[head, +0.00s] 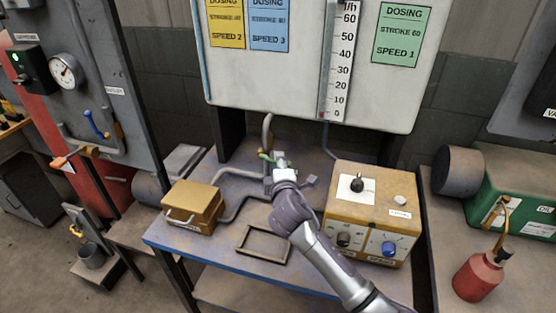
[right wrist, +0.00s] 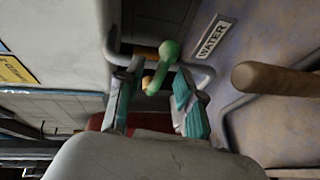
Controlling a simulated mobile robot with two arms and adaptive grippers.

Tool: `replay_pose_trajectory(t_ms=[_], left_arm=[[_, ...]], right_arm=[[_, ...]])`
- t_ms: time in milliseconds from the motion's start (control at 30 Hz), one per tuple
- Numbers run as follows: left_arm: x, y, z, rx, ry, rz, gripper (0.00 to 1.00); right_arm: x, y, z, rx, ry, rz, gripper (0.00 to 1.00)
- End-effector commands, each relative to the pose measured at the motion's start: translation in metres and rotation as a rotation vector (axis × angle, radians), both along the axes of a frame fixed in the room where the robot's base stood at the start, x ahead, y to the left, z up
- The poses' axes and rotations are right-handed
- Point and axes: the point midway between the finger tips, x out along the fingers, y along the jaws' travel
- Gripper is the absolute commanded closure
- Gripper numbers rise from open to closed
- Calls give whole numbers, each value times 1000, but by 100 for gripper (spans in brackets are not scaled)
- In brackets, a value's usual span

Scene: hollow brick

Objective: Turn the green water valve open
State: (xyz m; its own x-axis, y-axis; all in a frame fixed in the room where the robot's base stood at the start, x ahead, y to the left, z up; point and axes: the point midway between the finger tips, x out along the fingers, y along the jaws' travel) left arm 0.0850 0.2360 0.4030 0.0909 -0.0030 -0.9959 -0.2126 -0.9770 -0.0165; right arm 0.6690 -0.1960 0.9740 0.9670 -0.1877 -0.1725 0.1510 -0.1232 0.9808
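The green water valve handle (head: 264,157) shows as a small green piece on the pipework at the back of the blue-edged table. In the right wrist view the green handle (right wrist: 166,62) is a rounded lever on a brassy valve body, near a WATER label (right wrist: 214,37). My right gripper (head: 279,163) reaches in at the valve, partly hiding it. In the right wrist view its two teal-padded fingers (right wrist: 157,84) stand apart, with the handle at the gap between their tips. Whether a finger touches it I cannot tell. My left gripper is out of view.
A yellow box (head: 194,205) with a handle stands left on the table. An empty dark frame (head: 263,244) lies in front. A yellow control box (head: 367,211) with knobs stands right, close to my arm. A white panel (head: 300,95) with a flow scale stands behind the valve.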

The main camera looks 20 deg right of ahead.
Motion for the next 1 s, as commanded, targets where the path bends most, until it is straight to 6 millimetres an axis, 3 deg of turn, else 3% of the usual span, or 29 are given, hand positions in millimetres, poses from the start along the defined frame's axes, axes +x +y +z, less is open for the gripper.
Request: replay_pose_trajectory(t_ms=[200,500,533,733,1000], left_arm=[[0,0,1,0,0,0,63],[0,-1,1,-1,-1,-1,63],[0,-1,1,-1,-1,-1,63],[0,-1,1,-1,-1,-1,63],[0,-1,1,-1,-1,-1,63]], right_arm=[[19,-4,-3,0,0,0,63],[22,-4,-4,1,0,1,63],[22,-4,-4,1,0,1,64],[22,-4,-4,1,0,0,98],[21,-4,-5,0,1,0,100]])
